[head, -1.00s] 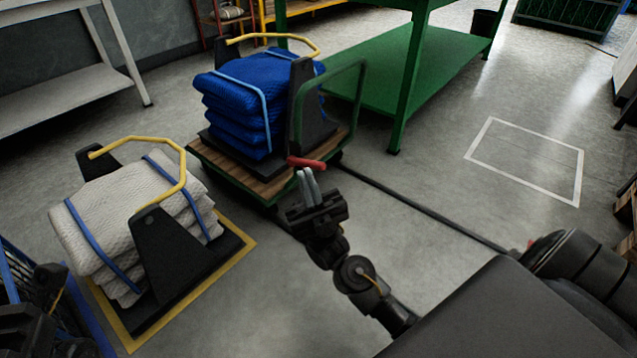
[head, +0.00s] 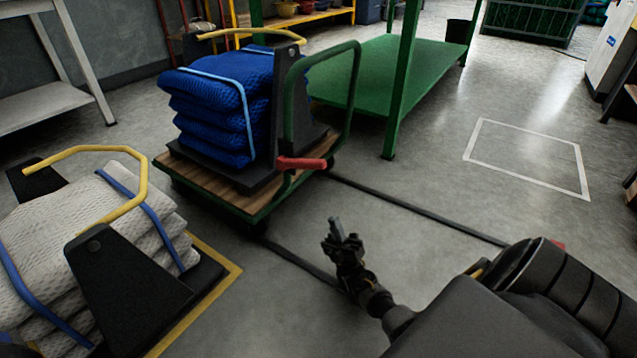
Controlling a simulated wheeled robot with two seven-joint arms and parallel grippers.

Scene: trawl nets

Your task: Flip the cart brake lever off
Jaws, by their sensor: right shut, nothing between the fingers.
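The red brake lever (head: 302,164) sticks out roughly level at the near right corner of the cart, by the foot of its green handle frame. The cart (head: 190,184) has a wooden deck and green edge, and carries a strapped stack of blue netting (head: 212,105). My right gripper (head: 336,226) is shut and empty. In the picture it is below and to the right of the lever, with a visible gap. My left gripper is out of view.
A cradle with white netting (head: 145,225) and a yellow bar stands at lower left, on a yellow-marked floor patch. A green table (head: 400,85) stands behind the cart. Dark strips (head: 420,208) run along the floor. The floor at right is open.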

